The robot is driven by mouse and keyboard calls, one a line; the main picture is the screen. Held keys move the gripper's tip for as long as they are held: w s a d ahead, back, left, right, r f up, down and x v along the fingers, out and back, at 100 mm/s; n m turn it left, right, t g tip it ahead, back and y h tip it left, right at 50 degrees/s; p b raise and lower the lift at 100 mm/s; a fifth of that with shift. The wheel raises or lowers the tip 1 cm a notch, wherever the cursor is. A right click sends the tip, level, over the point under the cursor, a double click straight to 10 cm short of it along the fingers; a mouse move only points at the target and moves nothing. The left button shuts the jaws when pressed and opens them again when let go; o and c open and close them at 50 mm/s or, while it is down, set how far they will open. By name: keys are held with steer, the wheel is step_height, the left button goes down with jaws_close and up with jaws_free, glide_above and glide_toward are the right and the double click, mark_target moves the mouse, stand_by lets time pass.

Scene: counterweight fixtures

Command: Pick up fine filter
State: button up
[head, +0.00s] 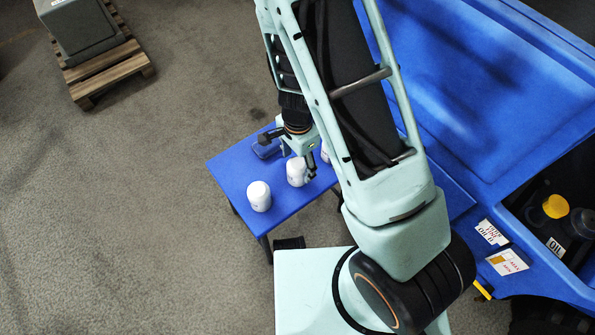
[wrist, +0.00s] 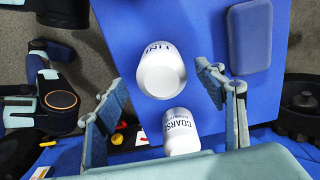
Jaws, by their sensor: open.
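The fine filter is a white canister (wrist: 162,76) with lettering partly readable as "FIN", in the middle of the wrist view. It appears to be the middle canister (head: 296,172) on the small blue table (head: 226,171) in the head view. My gripper (head: 305,160) is close beside it. In the wrist view its spread fingers (wrist: 162,84) stand left and right of the canister, with gaps and no visible contact. A second white canister (wrist: 181,128), labelled "COARS" with the rest cut off, shows nearer the palm, partly hidden by my gripper.
Another white canister (head: 258,196) stands on the table's front left; its label is unreadable. A blue block (wrist: 250,36) lies toward the table's back edge. A large blue machine (head: 480,90) stands at right. A grey weight on a pallet (head: 100,68) is far left.

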step_height(320, 180, down, 4)
steer(key=shift+w+f+b, duration=0.15)
steer(key=shift+f+b, duration=0.1)
steer(key=shift+b, duration=0.7)
steer(key=shift+r, duration=0.1)
steer(key=c, duration=1.5)
